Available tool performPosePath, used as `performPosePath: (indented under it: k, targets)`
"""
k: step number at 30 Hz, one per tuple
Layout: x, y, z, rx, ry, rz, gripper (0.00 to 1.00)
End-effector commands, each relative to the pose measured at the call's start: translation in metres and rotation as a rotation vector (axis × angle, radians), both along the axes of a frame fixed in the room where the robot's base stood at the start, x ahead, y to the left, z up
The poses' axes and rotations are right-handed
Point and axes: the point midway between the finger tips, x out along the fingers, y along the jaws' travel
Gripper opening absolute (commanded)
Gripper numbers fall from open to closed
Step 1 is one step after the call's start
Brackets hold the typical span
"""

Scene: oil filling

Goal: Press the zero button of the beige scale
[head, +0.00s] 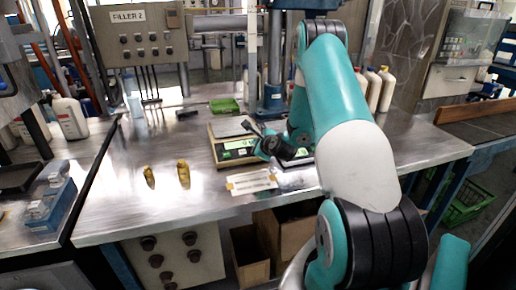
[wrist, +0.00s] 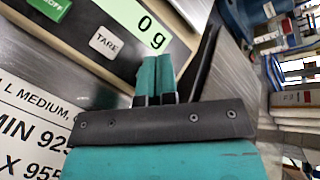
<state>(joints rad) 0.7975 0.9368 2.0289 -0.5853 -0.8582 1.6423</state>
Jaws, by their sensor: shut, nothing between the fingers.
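The beige scale (head: 222,152) stands on the metal bench with a green-lit display on its front. In the wrist view its front panel (wrist: 92,70) shows a "0 g" readout, a pale TARE button (wrist: 107,42) and a green button ending in "OFF" (wrist: 52,8). I see no button marked zero; part of the panel is out of frame or behind my fingers. My gripper (wrist: 154,75) is shut and empty, its teal fingertips over the panel's lower edge, below the readout. Whether they touch it I cannot tell. In the head view my wrist is at the scale's right front.
A printed card (head: 251,182) lies in front of the scale. Two small yellow-brass items (head: 184,174) stand on the bench to the left. A green tray (head: 223,106) is behind the scale. White bottles (head: 384,90) stand at the back right.

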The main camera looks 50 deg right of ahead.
Motion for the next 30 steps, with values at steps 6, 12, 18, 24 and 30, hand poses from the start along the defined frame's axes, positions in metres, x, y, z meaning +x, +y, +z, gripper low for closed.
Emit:
performPosePath:
  k: [6,12,18,24,30]
  targets:
    - [-0.001,0.0,0.002,0.0,0.0,0.0,0.0]
    - [-0.001,0.001,0.005,-0.001,-0.001,-0.001,0.0]
    - [-0.006,0.003,0.022,-0.001,-0.001,0.001,0.0]
    - [-0.012,0.007,0.04,-0.001,-0.001,-0.001,0.0]
    - [-0.016,0.009,0.05,-0.001,-0.001,-0.001,0.0]
